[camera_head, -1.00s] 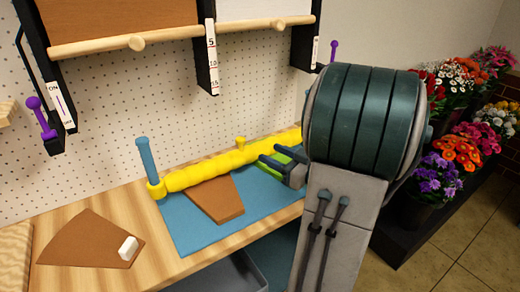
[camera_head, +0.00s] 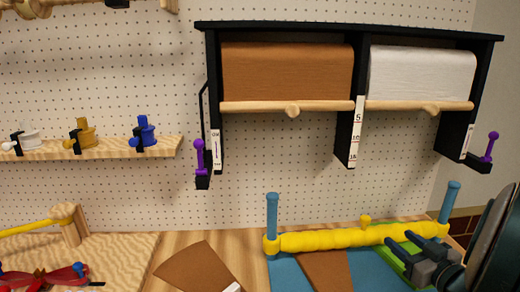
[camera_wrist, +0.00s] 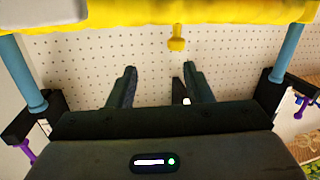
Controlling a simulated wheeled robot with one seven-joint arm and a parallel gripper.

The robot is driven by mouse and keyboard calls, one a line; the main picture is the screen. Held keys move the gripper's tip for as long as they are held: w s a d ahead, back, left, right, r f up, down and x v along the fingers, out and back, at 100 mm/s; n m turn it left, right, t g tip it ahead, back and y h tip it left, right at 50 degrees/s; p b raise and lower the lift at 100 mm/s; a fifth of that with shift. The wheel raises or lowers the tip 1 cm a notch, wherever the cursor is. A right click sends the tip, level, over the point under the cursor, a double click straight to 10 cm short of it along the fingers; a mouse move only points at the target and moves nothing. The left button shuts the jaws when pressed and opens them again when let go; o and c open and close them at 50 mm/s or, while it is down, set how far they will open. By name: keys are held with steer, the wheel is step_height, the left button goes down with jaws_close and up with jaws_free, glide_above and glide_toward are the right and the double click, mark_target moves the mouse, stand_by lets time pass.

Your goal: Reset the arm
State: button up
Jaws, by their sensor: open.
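My gripper (camera_head: 422,242) is at the lower right of the head view, over the blue mat and beside the yellow roller. In the wrist view its two dark fingers (camera_wrist: 158,88) stand apart with nothing between them. The yellow roller (camera_head: 335,239) has a small knob on top and a blue post at each end. It also shows along the top of the wrist view (camera_wrist: 215,14). Most of my arm is cut off at the right edge of the head view.
A black rack (camera_head: 356,135) with brown paper (camera_head: 287,72) and white paper (camera_head: 420,72) hangs above, with purple levers at its sides. A brown sheet (camera_head: 197,268) lies left of the blue mat (camera_head: 285,275). A shelf (camera_head: 110,150) holds coloured spools.

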steer(key=w+a+r+m+g+h+p, duration=0.1)
steer(key=w+r+m+g+h+p, duration=0.15)
steer(key=h, duration=0.35)
steer(key=s+a+f+m+g+y+p, duration=0.1)
steer(key=s+a+f+g+y, duration=0.1)
steer(key=s+a+g, duration=0.9)
steer(key=s+a+f, duration=0.1)
steer(key=s+a, duration=0.4)
steer(key=a, duration=0.4)
steer(key=shift+s+p, duration=0.3)
steer(key=shift+s, duration=0.1)
steer(key=shift+f, duration=0.1)
steer(key=shift+c, duration=1.1)
